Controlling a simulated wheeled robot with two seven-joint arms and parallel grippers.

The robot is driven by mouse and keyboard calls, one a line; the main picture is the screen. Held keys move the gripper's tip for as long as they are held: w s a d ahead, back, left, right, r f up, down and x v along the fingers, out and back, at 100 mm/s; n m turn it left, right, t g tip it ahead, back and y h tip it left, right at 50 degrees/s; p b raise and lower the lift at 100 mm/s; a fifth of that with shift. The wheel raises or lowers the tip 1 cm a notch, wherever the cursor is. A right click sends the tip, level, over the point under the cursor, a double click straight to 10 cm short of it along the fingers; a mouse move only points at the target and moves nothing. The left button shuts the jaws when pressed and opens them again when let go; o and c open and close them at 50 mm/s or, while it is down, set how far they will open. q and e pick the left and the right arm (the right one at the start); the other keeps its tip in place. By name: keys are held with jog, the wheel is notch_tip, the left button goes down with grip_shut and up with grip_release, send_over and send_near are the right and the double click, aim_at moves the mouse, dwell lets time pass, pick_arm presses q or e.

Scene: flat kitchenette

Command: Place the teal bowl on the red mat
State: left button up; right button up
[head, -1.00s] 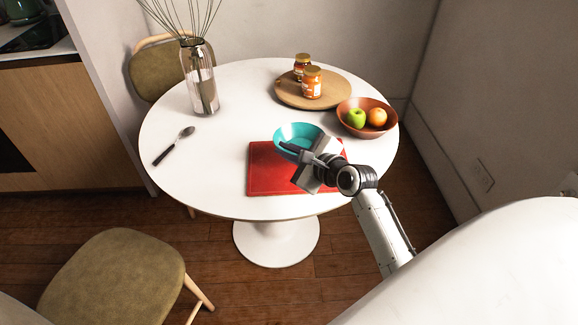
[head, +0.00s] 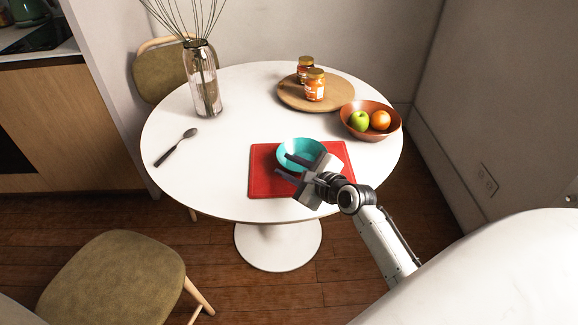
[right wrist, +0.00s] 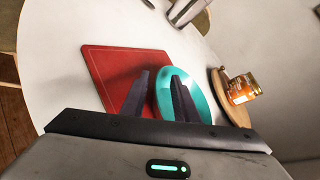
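The teal bowl (head: 300,148) sits upright on the back part of the red mat (head: 265,183), its far rim overlapping the mat's back edge in the head view. The right wrist view also shows the bowl (right wrist: 202,97) and the mat (right wrist: 115,65). My right gripper (head: 282,163) is open at the bowl's near side. One finger is over the bowl and the other is outside it, above the mat. In the right wrist view the two fingers (right wrist: 160,74) stand apart, with the bowl's rim near the gap. Contact cannot be told. My left gripper is not in view.
A round wooden board (head: 290,98) with two jars (head: 315,86) is at the back. A brown bowl (head: 356,133) with fruit stands right of the mat. A glass vase (head: 204,85) and a spoon (head: 176,147) are at left. The white table (head: 220,165) is clear between spoon and mat.

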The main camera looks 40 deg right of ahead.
jog(key=shift+s, duration=0.1)
jog(key=p+v, duration=0.1)
jog(key=v, duration=1)
jog(key=shift+s+r, duration=0.2)
jog(key=shift+s, duration=0.15)
